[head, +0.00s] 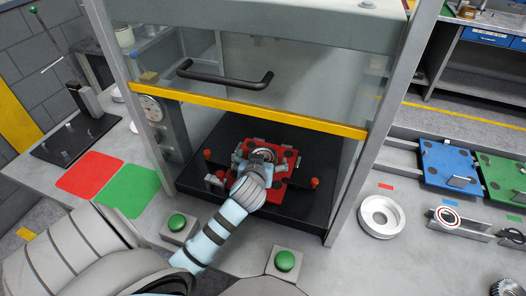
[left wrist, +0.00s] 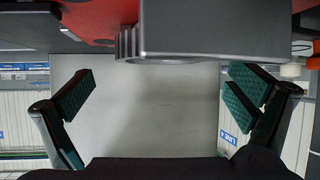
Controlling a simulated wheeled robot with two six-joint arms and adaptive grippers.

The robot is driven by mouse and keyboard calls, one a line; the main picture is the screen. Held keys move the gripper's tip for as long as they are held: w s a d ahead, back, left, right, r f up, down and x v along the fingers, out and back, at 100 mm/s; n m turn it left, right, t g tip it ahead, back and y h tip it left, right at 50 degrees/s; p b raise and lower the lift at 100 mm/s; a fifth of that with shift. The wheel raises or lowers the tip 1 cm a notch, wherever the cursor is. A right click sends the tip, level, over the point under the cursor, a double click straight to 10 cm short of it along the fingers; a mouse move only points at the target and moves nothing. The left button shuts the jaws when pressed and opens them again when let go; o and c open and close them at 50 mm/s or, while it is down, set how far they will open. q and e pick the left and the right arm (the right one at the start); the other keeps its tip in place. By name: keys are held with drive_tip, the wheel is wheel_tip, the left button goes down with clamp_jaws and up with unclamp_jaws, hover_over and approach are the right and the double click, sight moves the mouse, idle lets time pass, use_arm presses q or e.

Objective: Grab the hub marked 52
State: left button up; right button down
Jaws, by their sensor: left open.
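In the head view a red pallet (head: 285,172) lies on the black bed of the glass-fronted enclosure. A round grey part (head: 262,156), possibly the hub, sits on it; I cannot read a 52 on it. My left gripper (head: 254,172) is inside the enclosure, at the near side of this part and partly hiding it. In the left wrist view the left gripper (left wrist: 160,88) is open, with green-padded fingers wide apart and nothing between them. A toothed grey part (left wrist: 128,46) and a dark block show at the top edge, beyond the fingertips. My right gripper is not in view.
The raised door with a black handle (head: 225,79) and yellow bar (head: 250,110) hangs above my left arm. Enclosure posts stand at both sides. Green buttons (head: 176,223) (head: 285,261) are on the table's front. A silver ring (head: 381,216) and blue pallet (head: 447,163) stand at right.

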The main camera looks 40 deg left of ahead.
sight(264, 153)
use_arm(q)
drive_tip(key=x, duration=0.4)
drive_tip(key=shift+d+f, duration=0.15)
drive_tip(key=shift+w+f, duration=0.15)
drive_tip(key=shift+s, duration=0.2)
drive_tip(key=c, duration=0.3)
drive_tip(key=shift+r, duration=0.2)
drive_tip(key=c, duration=1.6)
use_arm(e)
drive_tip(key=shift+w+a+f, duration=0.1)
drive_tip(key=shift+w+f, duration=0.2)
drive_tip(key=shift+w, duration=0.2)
